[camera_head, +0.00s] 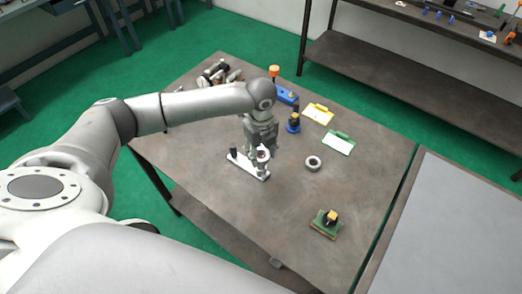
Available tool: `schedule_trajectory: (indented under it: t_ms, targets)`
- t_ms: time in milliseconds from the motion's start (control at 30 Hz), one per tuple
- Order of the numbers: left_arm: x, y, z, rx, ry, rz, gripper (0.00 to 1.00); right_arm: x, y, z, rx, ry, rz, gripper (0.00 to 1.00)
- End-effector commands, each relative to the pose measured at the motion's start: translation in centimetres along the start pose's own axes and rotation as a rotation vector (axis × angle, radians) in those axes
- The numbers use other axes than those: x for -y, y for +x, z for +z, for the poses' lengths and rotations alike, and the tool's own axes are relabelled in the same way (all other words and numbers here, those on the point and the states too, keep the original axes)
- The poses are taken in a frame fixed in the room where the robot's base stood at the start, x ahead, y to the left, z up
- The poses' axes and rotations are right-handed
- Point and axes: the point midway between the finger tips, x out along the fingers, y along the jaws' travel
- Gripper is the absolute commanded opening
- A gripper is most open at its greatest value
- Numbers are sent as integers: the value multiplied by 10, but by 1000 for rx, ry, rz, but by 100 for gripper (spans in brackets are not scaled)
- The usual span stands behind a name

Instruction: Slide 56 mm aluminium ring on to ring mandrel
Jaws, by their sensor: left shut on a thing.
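My left gripper (262,146) points down over the middle of the table and is shut on a pale metal ring (264,157), which looks like the aluminium ring. The ring is partly hidden by the fingers. It is directly over or at the right part of a light, long base plate (247,166) with a dark post (233,153) at its left end. Any mandrel under the ring is hidden, and I cannot tell whether the ring is around it. Another grey ring (313,163) lies flat on the table to the right. My right gripper is not in view.
The brown table (210,200) has free room at the front and right. A blue and black part (293,123), yellow (319,113) and green (339,143) trays or cards, and a blue block (287,96) stand behind. A green-based fixture (327,222) is near the right edge.

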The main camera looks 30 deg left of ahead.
Motion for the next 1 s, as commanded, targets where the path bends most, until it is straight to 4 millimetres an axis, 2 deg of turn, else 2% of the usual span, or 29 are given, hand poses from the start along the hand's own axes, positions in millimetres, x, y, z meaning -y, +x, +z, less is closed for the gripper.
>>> schedule_trajectory:
  t_ms: [500,1000]
  targets:
    - [0,-2,0,0,0,-1,21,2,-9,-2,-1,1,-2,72]
    - [0,0,0,0,0,-1,21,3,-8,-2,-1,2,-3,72]
